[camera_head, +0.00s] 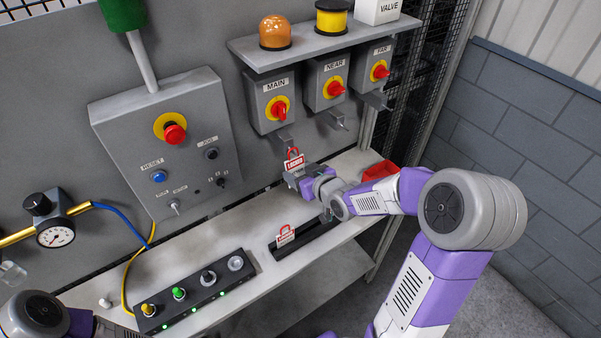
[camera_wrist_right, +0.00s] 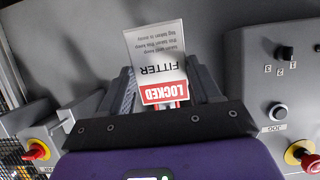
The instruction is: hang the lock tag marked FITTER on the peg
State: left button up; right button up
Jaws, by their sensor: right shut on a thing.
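The FITTER lock tag (camera_wrist_right: 160,62) is a white card with a red LOCKED band, upside down in the right wrist view. My right gripper (camera_head: 297,178) is shut on it, and the tag's red and white top (camera_head: 293,160) stands up from the jaws in the head view. Tag and gripper are just below the MAIN switch box (camera_head: 270,100). A grey peg bracket (camera_head: 284,142) sticks out under that box, close above the tag; I cannot tell whether they touch. Similar peg brackets sit under NEAR (camera_head: 338,122) and FAR (camera_head: 378,100). My left gripper is out of view.
Another red and white tag (camera_head: 286,236) stands in a black slotted holder (camera_head: 312,240) on the shelf. A red bin (camera_head: 379,171) is behind my right wrist. A black knob panel (camera_head: 195,295) lies in front, and a grey control box (camera_head: 170,140) is left.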

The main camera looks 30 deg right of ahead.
jog(key=o, duration=1.1)
jog(key=p+v, duration=0.1)
jog(key=v, duration=0.6)
jog(key=shift+s+r, duration=0.1)
jog(key=shift+s, duration=0.2)
